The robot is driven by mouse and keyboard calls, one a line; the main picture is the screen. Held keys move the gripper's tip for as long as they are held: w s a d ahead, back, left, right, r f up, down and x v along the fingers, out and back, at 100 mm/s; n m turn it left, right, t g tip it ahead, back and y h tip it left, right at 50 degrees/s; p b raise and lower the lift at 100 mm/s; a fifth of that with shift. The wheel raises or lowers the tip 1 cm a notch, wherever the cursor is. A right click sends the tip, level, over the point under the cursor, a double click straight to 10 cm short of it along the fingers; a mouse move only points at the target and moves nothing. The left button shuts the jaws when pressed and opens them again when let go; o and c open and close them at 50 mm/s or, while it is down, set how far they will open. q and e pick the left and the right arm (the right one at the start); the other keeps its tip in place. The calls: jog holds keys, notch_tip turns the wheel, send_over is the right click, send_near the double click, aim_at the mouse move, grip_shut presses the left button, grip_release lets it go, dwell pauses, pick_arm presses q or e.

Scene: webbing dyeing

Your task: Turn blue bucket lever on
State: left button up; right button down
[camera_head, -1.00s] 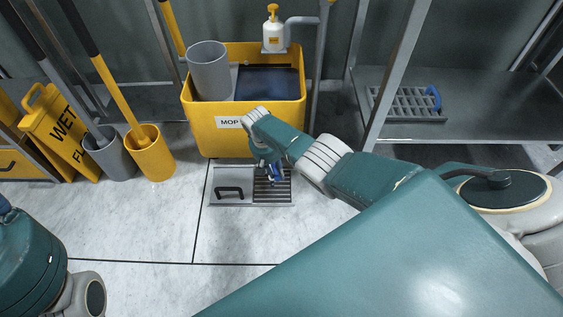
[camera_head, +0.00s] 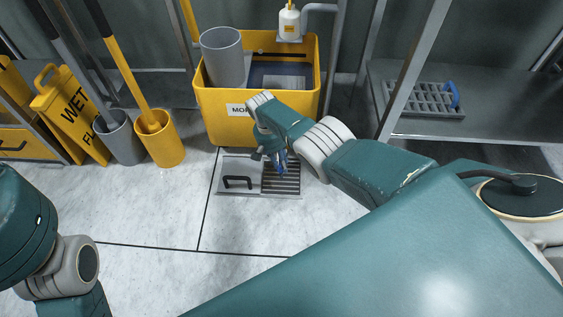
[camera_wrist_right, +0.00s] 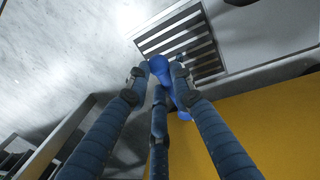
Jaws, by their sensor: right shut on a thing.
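A blue lever-like part (camera_wrist_right: 160,68) shows between my right fingertips (camera_wrist_right: 158,75) in the right wrist view, with the fingers closed around it. In the head view my right gripper (camera_head: 276,160) points down in front of the yellow mop bucket (camera_head: 225,128), above a floor drain grate (camera_head: 285,180). A little blue shows at its tips there. My wrist and fingers hide most of the blue part and where it is attached. I see no blue bucket; the bucket here is yellow. My left arm shows at the lower left, but its gripper is out of view.
A grey cylinder (camera_head: 224,58) and a white bottle (camera_head: 289,25) are at the yellow bucket. A wet floor sign (camera_head: 75,115) and yellow and grey holders with poles stand left. A metal shelf (camera_head: 500,100) holds a rack with a blue part.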

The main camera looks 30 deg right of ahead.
jog(key=c, duration=1.5)
grip_release()
jog(key=shift+w+a, duration=0.1)
jog(key=shift+a, duration=0.15)
jog(key=shift+d, duration=0.1)
jog(key=r, duration=0.4)
jog(key=w+a+r, duration=0.1)
jog(key=r, duration=0.3)
jog(key=a+r, duration=0.1)
jog(key=r, duration=0.2)
jog(key=shift+w+r, duration=0.15)
jog(key=shift+r, duration=0.25)
